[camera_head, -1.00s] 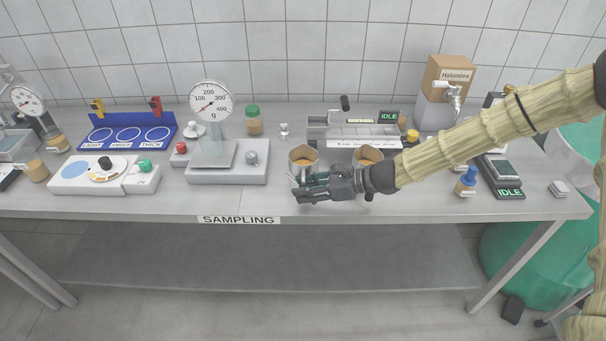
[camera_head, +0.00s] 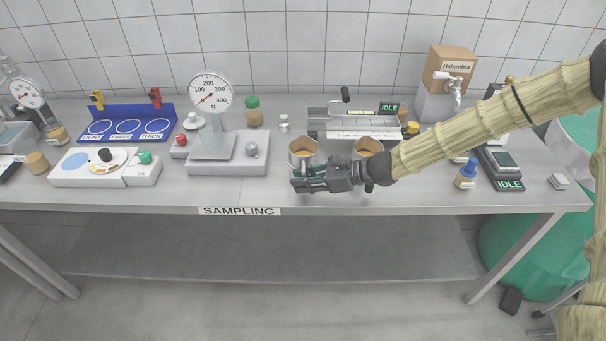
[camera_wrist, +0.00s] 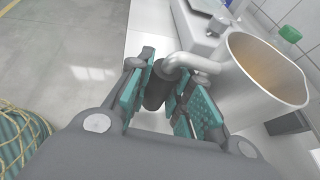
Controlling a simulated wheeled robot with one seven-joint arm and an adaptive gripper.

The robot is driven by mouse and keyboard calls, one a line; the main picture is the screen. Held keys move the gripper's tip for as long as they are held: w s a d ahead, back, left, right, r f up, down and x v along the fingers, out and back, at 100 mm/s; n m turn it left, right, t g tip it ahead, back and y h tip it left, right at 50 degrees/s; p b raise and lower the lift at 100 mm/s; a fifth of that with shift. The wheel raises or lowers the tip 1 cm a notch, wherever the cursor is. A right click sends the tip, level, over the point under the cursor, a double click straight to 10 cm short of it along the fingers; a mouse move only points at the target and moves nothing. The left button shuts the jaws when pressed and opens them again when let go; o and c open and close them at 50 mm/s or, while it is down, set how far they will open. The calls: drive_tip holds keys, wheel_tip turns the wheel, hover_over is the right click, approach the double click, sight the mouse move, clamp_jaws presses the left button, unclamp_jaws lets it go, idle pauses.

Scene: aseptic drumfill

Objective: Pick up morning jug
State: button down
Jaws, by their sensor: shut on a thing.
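Two open, light-coloured jugs with tan insides stand on the steel bench. The left jug (camera_head: 304,146) is just behind my gripper, and the right jug (camera_head: 367,146) is behind my wrist. I cannot read a label that tells which is the morning jug. My gripper (camera_head: 300,180) is shut on the left jug's handle. In the wrist view the jug (camera_wrist: 262,85) is at the right, with its pale bent handle (camera_wrist: 193,62) reaching a dark grip between the teal fingers (camera_wrist: 160,95). The jug's lower part is partly hidden; it appears to rest on the bench.
A dial scale (camera_head: 228,160) is left of the jugs. A grey machine marked IDLE (camera_head: 352,125) is close behind them. A blue-capped bottle (camera_head: 465,175) and a tap box (camera_head: 447,75) are at right. The bench's front strip (camera_head: 235,194) is clear.

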drive_tip(key=shift+r, duration=0.25)
